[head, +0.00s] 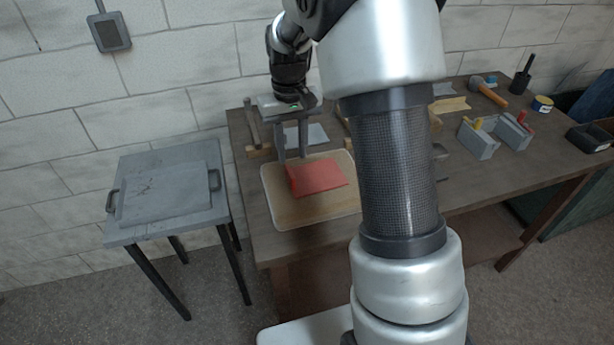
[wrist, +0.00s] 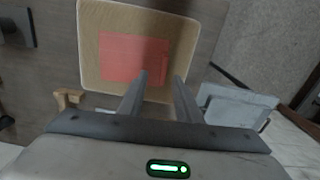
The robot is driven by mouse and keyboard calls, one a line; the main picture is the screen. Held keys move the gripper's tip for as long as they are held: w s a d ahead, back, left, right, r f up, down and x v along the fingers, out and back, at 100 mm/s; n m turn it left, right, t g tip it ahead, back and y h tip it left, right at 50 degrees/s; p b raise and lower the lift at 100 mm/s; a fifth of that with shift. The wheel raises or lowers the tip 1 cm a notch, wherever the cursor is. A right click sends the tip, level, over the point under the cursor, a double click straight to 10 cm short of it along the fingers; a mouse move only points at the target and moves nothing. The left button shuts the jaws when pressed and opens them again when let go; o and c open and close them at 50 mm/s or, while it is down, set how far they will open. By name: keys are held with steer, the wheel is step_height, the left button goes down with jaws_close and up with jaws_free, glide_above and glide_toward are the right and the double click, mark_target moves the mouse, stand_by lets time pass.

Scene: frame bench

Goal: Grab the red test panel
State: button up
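The red test panel (head: 319,177) lies flat on a shallow tan tray with a pale rim (head: 292,215) at the left end of the workbench. In the wrist view the red panel (wrist: 132,57) lies ahead of the fingers, within the tray (wrist: 90,40). My gripper (head: 292,158) points down at the back left of the panel; its fingers overlap the panel's edge in the head view. In the wrist view my gripper (wrist: 162,78) has its two fingers spread with nothing between them. I cannot tell how high the fingertips are above the tray.
A grey side table (head: 150,228) with a handled tray (head: 165,192) stands left of the workbench (head: 265,240). A grey sheet (head: 310,134) lies behind my gripper. Grey boxes (head: 478,142), a hammer (head: 490,92) and a tape roll (head: 542,103) are at the right.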

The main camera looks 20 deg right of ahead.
mark_target(289, 170)
steer(key=f, duration=0.7)
steer(key=shift+w+a+f, duration=0.25)
steer(key=shift+w+a, duration=0.05)
steer(key=shift+a, duration=0.05)
jaws_close()
